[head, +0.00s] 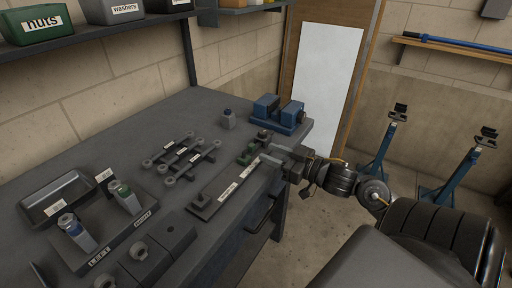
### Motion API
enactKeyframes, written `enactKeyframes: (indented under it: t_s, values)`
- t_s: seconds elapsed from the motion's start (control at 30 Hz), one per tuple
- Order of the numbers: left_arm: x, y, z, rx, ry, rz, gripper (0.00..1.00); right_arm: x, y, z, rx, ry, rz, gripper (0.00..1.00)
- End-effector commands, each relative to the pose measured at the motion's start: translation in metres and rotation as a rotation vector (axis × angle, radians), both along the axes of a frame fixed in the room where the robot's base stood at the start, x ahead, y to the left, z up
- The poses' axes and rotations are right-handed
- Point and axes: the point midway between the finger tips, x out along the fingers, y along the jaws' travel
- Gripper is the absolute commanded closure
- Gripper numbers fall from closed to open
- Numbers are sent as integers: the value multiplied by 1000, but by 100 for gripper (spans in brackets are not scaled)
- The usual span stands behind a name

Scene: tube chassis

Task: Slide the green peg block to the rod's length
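The green peg block (248,154) sits near the far end of a dark flat board (209,204) on the workbench. A pale labelled strip runs along the board, and a small dark peg stands at its near end. My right gripper (269,152) reaches in from the right, close beside the green block at the board's far end. Its fingertips are small and partly hidden, so I cannot tell whether they are open, shut or touching the block. Several grey rods with ringed ends and white labels (182,155) lie left of the board. My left gripper is out of view.
A blue vise (279,112) stands at the bench's far corner, with a small grey bottle (228,119) nearby. A grey tray (56,196) and a two-bottle holder (138,219) occupy the left. Dark blocks with rings (175,232) sit at the front.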

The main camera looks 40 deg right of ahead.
Motion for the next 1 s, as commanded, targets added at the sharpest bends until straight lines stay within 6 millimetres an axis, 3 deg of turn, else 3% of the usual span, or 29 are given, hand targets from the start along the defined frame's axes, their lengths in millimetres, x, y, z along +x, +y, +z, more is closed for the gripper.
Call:
enactKeyframes:
  t_s: [0.1,0.33,0.77,1.0]
  values:
    - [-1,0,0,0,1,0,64,21,6,2,1,-4,1,60]
    - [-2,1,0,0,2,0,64,48,14,1,1,-2,0,60]
    - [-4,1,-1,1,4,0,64,56,17,0,0,1,0,60]
    - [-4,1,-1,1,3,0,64,56,17,0,0,0,0,90]
